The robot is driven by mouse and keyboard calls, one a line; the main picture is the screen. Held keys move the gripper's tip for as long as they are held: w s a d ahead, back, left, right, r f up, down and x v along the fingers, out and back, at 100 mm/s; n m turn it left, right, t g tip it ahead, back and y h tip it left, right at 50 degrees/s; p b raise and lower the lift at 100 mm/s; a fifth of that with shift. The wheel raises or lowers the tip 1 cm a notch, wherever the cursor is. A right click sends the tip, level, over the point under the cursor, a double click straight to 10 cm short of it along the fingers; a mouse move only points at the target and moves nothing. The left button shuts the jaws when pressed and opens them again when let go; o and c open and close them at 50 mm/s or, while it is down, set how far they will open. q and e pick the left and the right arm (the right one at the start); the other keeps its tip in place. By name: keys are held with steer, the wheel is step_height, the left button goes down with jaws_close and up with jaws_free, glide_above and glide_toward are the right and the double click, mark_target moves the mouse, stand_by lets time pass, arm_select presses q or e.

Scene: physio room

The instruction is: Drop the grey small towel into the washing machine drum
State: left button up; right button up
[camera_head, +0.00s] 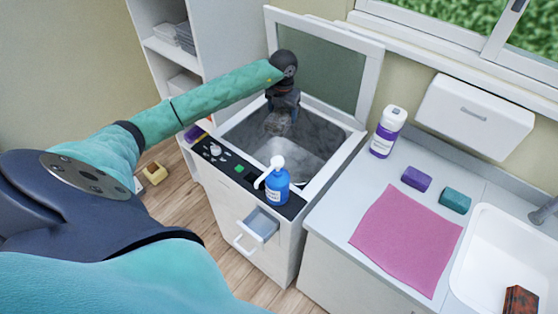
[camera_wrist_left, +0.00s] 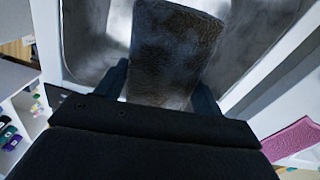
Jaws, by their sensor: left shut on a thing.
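The grey small towel (camera_head: 277,122) hangs from my left gripper (camera_head: 284,103) over the opening of the washing machine drum (camera_head: 310,133). In the left wrist view the towel (camera_wrist_left: 172,50) sits between the two fingers of my left gripper (camera_wrist_left: 163,85), which is shut on it. The drum's grey inner wall (camera_wrist_left: 90,35) shows around and behind the towel. The top-loading washing machine (camera_head: 245,215) stands with its lid (camera_head: 325,65) raised. My right gripper is not in view.
A blue pump bottle (camera_head: 277,185) stands on the machine's front panel, beside an open drawer (camera_head: 262,225). To the right, a counter holds a white and purple bottle (camera_head: 388,132), a pink cloth (camera_head: 408,238), purple and teal blocks and a sink (camera_head: 480,270). Shelves (camera_head: 165,50) stand behind left.

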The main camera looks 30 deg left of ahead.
arm_select(q)
steer(key=shift+w+d+f+b, duration=0.15)
steer(key=shift+f+b, duration=0.15)
steer(key=shift+f, duration=0.25)
steer(key=shift+w+d+f+b, duration=0.15)
steer(key=shift+f+b, duration=0.1)
steer(key=shift+f, duration=0.3)
steer(key=shift+s+a+f, duration=0.1)
steer(key=shift+s+f, duration=0.1)
steer(key=shift+f, duration=0.2)
steer(key=shift+f+b, duration=0.85)
steer(key=shift+f, duration=1.65)
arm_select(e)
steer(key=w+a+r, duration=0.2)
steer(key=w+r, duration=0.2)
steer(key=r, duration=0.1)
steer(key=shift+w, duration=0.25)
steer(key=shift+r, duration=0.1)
arm_select(q)
steer(key=o, duration=1.1)
steer(key=shift+o, duration=0.2)
